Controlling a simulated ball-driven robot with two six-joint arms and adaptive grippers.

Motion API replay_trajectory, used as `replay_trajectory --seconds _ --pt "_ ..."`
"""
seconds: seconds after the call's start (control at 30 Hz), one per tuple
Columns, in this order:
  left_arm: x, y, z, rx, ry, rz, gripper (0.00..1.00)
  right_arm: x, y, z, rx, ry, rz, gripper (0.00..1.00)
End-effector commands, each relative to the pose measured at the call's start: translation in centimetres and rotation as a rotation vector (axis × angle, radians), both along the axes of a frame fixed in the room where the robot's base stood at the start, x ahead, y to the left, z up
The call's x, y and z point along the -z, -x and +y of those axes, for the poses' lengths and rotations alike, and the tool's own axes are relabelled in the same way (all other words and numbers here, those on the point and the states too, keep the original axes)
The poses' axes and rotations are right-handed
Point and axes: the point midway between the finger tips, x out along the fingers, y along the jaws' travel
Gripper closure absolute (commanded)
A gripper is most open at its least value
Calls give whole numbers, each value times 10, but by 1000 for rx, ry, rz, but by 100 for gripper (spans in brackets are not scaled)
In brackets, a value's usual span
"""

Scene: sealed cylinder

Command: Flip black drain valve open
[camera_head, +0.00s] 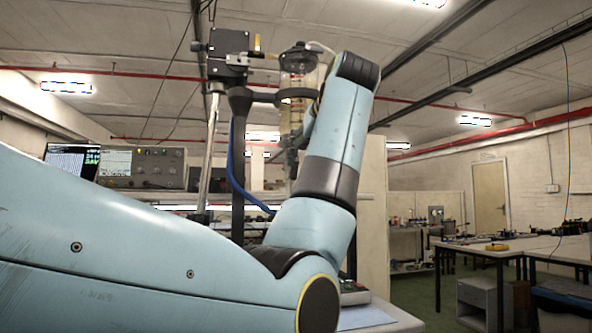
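A clear upright cylinder (298,78) with a dark cap and amber contents is held on a black stand (238,140) near the middle of the head view. A small dark piece (291,153) shows at the cylinder's lower end, beside my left arm. I cannot tell whether it is the black drain valve or part of my gripper. My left arm comes in from the left and bends up in front of the cylinder's right side. Its wrist hides part of the cylinder. My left gripper's fingers cannot be made out clearly. My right gripper is out of view.
A blue hose (235,165) hangs beside the stand. A grey instrument (144,167) and a screen (72,158) stand at the left. A light panel (373,215) rises behind my arm. Work tables (500,248) stand at the right, with open floor before them.

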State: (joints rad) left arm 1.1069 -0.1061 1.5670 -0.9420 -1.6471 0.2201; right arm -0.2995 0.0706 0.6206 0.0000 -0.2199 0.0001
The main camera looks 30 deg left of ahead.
Motion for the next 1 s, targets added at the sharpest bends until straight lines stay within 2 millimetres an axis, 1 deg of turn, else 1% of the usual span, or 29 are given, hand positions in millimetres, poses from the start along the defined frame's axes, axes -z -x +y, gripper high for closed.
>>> replay_trajectory --seconds 0.03,0.1,0.3,0.5,0.77,1.0 --pt "3 -5 10 -5 -2 3 62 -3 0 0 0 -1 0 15" --pt "9 -13 21 -4 -2 3 62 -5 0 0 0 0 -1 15" --pt "22 -33 45 -2 -1 4 62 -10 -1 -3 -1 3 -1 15" --pt "28 -41 55 -1 0 2 62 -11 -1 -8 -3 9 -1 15" --pt "29 -42 55 0 0 1 62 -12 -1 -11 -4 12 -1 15" --pt "29 -41 55 0 0 1 94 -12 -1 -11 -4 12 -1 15"
